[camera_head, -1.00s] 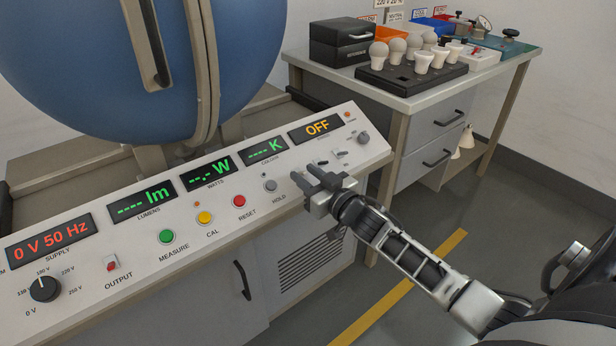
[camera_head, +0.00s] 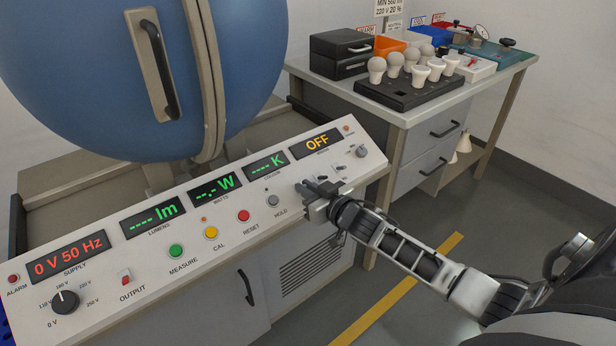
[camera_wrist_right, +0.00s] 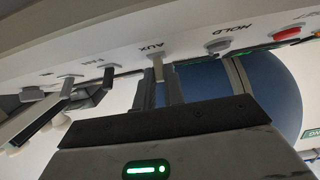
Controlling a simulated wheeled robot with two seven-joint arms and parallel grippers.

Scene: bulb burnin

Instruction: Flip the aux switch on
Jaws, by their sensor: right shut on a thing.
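The aux switch is a small grey lever (camera_wrist_right: 157,68) under the AUX label in the right wrist view. My right gripper (camera_wrist_right: 160,90) is at this lever, with its two narrow fingers close together and shut on it. In the head view my right gripper (camera_head: 312,185) is at the right part of the sloped control panel (camera_head: 150,262), and it hides the aux lever there. Which way the lever is tilted cannot be told. My left gripper is in no view.
The fan lever (camera_wrist_right: 108,75) is close beside the aux lever, and the hold button (camera_wrist_right: 217,46) is on its other side. The panel also has measure (camera_head: 176,251), cal (camera_head: 211,233) and reset (camera_head: 243,216) buttons. A bench with a bulb tray (camera_head: 410,98) stands behind right.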

